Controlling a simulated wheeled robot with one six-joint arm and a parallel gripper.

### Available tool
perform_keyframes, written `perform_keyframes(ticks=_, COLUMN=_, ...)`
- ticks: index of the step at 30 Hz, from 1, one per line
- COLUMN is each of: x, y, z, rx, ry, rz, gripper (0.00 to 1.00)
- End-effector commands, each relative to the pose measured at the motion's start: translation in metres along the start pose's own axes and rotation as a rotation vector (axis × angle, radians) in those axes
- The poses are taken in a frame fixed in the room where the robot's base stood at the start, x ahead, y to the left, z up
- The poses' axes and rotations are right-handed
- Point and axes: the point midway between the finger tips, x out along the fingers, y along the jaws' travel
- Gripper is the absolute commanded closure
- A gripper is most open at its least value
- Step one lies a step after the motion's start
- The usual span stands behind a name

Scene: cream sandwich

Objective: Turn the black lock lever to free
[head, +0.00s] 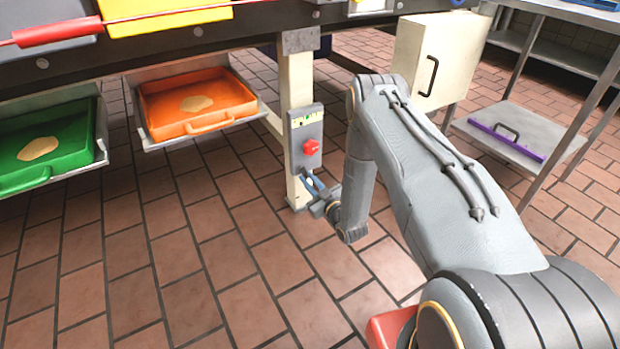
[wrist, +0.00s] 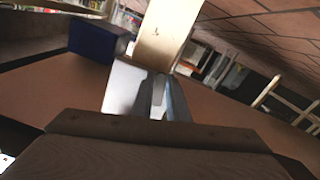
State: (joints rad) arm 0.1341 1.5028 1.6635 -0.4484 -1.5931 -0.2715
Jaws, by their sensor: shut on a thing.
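A grey control box (head: 306,138) with a red knob (head: 311,147) and a green mark at its top is fixed to a cream post. My gripper (head: 313,186) is at the post just below the box, its fingers pointing up and left. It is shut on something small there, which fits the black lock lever. The lever itself is hidden by the fingers, so I cannot tell which way it is turned. In the wrist view my gripper's dark fingers (wrist: 160,98) are close together against a pale grey surface (wrist: 124,88) in front of the cream post (wrist: 165,32).
An orange tray (head: 195,102) and a green tray (head: 45,145) hang under the dark rail at left. A cream cabinet (head: 440,60) with a black handle stands behind my arm. The tiled floor in front is clear.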

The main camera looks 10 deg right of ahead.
Motion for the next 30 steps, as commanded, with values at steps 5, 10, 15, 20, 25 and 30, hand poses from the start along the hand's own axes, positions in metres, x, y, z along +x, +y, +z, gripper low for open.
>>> perform_keyframes(ticks=5, x=-0.0009, y=-0.0009, z=0.0009, rx=0.025, ry=-0.002, rz=0.001, gripper=1.00)
perform_keyframes(ticks=10, x=-0.0009, y=-0.0010, z=0.0011, rx=0.029, ry=-0.002, rz=0.001, gripper=1.00)
perform_keyframes(ticks=15, x=-0.0009, y=-0.0010, z=0.0011, rx=0.029, ry=-0.002, rz=0.001, gripper=1.00)
perform_keyframes(ticks=20, x=-0.0007, y=-0.0011, z=0.0009, rx=0.028, ry=-0.002, rz=0.000, gripper=0.67)
perform_keyframes(ticks=25, x=-0.0003, y=-0.0014, z=0.0004, rx=0.027, ry=-0.001, rz=0.000, gripper=0.67)
perform_keyframes(ticks=30, x=-0.0027, y=-0.0012, z=0.0001, rx=0.027, ry=-0.001, rz=0.000, gripper=0.67)
